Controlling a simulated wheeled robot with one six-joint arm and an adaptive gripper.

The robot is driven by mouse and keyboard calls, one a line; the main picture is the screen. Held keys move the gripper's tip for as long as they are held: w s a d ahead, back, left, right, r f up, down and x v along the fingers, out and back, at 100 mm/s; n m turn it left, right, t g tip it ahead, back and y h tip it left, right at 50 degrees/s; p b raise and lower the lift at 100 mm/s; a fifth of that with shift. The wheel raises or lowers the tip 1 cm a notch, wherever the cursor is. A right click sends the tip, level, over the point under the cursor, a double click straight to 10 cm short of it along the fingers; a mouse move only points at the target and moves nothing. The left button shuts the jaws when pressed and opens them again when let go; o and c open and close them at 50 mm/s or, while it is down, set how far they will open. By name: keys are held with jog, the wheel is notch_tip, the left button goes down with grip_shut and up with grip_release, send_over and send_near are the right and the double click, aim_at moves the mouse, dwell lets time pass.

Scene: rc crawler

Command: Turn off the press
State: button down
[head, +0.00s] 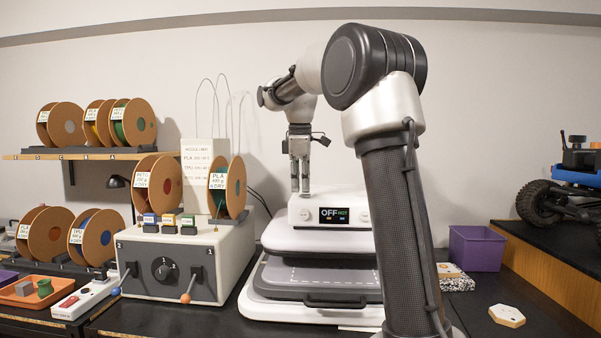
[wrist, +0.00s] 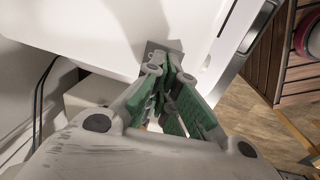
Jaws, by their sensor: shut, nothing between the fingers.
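The press (head: 320,240) is a white machine with a raised top part, a lower plate and a dark front handle (head: 335,300). Its dark display (head: 333,215) reads OFF, with HOT in green beside it. A round pale button sits on each side of the display. My gripper (head: 300,190) points down at the top of the press, just left of and behind the display. Its fingers are together with nothing between them; whether the tips touch the press is unclear. In the wrist view, the gripper (wrist: 165,55) is over the white press surface (wrist: 100,30).
A grey and white control box (head: 168,268) with a dial, levers and spools stands left of the press. Several spools fill the left shelf (head: 100,155). A purple bin (head: 476,248) and an RC crawler (head: 570,190) are at the right. My arm hides the press's right side.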

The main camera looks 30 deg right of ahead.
notch_tip(320, 180, up, 11)
jog(key=s, duration=0.1)
jog(key=shift+a+r, duration=0.15)
jog(key=shift+a, duration=0.25)
jog(key=shift+s, duration=0.1)
jog(key=s+a+f+m+t, duration=0.1)
jog(key=s+f+m, duration=0.4)
jog(key=s+f, duration=0.7)
jog(key=s+a+f+m+t, duration=0.2)
jog(key=s+f+m, duration=0.4)
jog(key=s+f, duration=0.5)
jog(key=s+a, duration=0.1)
jog(key=s, duration=0.5)
jog(key=shift+s+a+f+y, duration=0.25)
jog(key=shift+a+f+y, duration=0.15)
